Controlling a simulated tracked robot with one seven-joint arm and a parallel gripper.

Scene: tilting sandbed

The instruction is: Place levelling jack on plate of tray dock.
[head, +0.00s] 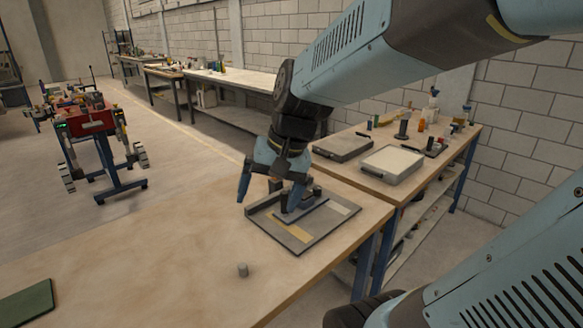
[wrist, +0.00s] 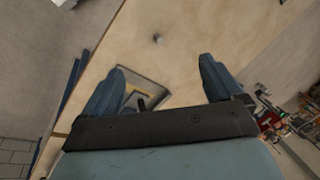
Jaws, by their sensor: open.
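The tray dock (head: 318,232) is a dark grey flat base with a raised edge, pale yellow and light patches and dark upright parts. It lies near the right edge of the wooden bench and shows partly behind a finger in the wrist view (wrist: 152,79). A small grey cylinder (head: 242,270), which may be the levelling jack, stands upright on bare wood in front of the dock; it also shows in the wrist view (wrist: 158,39). My gripper (head: 270,195) is open and empty, fingers pointing down, above the dock's back left side. It hides part of the dock.
A dark green mat (head: 27,303) lies at the bench's front left. A side table behind the dock holds a grey tray (head: 392,166), a dark flat case (head: 343,147) and several small bottles. The bench left of the dock is clear.

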